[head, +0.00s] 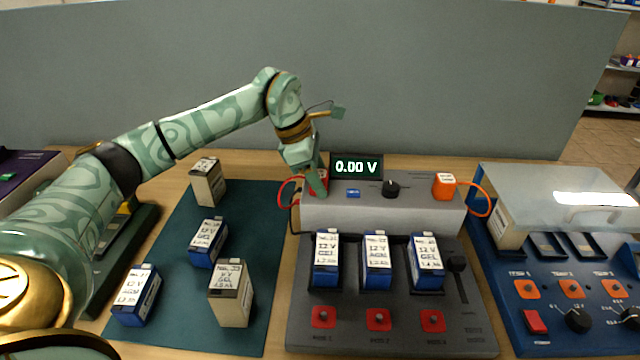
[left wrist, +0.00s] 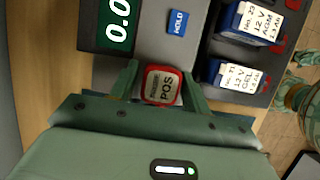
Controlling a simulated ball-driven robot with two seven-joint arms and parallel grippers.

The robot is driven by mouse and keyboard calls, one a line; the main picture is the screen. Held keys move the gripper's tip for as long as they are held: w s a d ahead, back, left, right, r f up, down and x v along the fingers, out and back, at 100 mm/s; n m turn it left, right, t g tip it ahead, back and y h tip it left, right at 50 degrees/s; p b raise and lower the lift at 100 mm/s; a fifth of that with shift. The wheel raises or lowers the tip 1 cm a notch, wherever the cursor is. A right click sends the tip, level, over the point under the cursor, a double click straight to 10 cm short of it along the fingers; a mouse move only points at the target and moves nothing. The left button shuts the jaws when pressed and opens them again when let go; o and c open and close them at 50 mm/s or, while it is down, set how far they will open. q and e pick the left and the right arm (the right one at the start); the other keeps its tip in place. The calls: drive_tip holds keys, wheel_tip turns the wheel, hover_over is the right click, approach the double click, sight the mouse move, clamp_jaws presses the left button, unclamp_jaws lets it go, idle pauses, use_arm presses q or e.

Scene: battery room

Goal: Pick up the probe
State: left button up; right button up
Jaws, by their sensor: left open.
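The red probe (left wrist: 162,87), marked POS, stands in the left part of the grey meter's top. In the head view its red body (head: 323,175) is partly hidden behind my gripper, with a red cable looping out to the left. My left gripper (head: 317,183) is open and down at the probe. In the left wrist view its two fingers (left wrist: 161,80) stand on either side of the probe, with the jaws not closed on it. An orange probe (head: 445,187) with an orange cable sits at the meter's right end. My right gripper is not in view.
The meter's display (head: 356,167) reads 0.00 V, beside a dial (head: 391,188). Three blue batteries (head: 377,262) stand in the grey tester (head: 400,338). Several batteries stand on the green mat (head: 185,318). A blue unit (head: 505,318) with a clear cover is at right. A grey partition (head: 420,80) closes the back.

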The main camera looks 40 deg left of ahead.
use_arm(q)
drive_tip(key=shift+r, duration=0.15)
drive_tip(key=c, duration=0.8)
drive_tip(key=shift+o, duration=0.2)
drive_tip(key=shift+r, duration=0.15)
